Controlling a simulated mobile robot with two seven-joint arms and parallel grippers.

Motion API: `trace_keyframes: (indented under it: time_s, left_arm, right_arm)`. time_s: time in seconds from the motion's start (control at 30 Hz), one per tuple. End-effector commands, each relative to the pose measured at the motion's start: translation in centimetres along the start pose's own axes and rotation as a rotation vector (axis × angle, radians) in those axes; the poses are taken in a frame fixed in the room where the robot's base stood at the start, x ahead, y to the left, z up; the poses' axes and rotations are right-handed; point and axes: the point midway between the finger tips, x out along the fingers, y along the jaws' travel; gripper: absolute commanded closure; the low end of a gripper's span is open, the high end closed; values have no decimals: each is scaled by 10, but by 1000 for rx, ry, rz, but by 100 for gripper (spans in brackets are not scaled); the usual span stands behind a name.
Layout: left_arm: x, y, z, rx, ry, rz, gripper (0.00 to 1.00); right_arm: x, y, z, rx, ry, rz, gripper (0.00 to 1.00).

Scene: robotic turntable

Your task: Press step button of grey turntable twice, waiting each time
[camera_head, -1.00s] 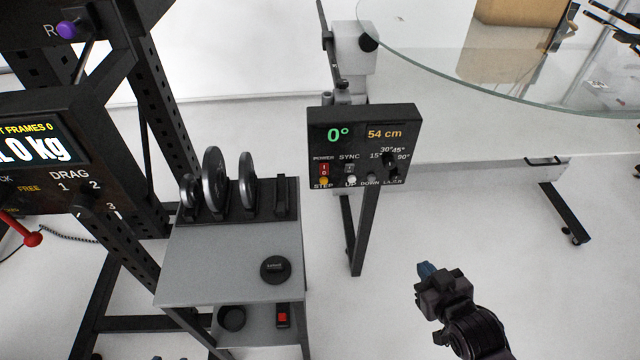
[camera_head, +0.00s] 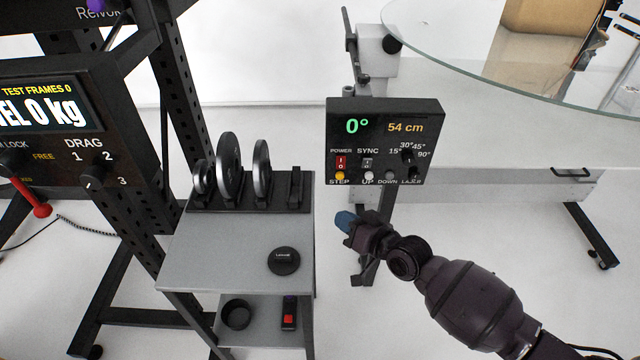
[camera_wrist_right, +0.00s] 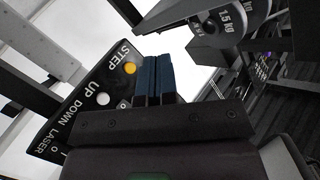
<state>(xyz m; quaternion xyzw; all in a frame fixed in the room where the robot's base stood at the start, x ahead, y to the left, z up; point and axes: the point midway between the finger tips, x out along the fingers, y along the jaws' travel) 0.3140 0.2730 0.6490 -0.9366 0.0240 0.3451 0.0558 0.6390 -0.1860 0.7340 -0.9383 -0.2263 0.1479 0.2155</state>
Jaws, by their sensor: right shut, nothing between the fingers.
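The turntable's black control panel (camera_head: 385,135) stands on a post and reads 0° and 54 cm. Its yellow STEP button (camera_head: 340,176) is at the lower left, below the red power switch (camera_head: 341,162). The glass turntable top (camera_head: 540,80) is at the upper right. My right gripper (camera_head: 345,221) is shut and empty, with blue fingertips, below the STEP button in the head view. In the right wrist view, the blue fingers (camera_wrist_right: 156,78) appear beside the yellow STEP button (camera_wrist_right: 129,68), and a gap to it seems to remain. My left gripper is not in view.
A grey side table (camera_head: 235,245) with black discs in a rack (camera_head: 250,185) stands left of the panel. A black rack with a display (camera_head: 45,105) stands at the far left.

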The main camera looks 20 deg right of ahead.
Motion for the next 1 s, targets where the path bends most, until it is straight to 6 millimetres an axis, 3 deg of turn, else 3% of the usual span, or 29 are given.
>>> trace_keyframes:
  time_s: [0.17, 0.57, 1.0]
  left_arm:
    - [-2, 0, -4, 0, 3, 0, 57]
    - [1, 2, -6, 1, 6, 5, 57]
    - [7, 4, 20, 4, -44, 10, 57]
  right_arm:
    - [0, 1, -4, 133, 34, -11, 100]
    - [0, 1, -4, 147, 37, -12, 100]
    - [25, 24, -15, 147, 31, -9, 100]
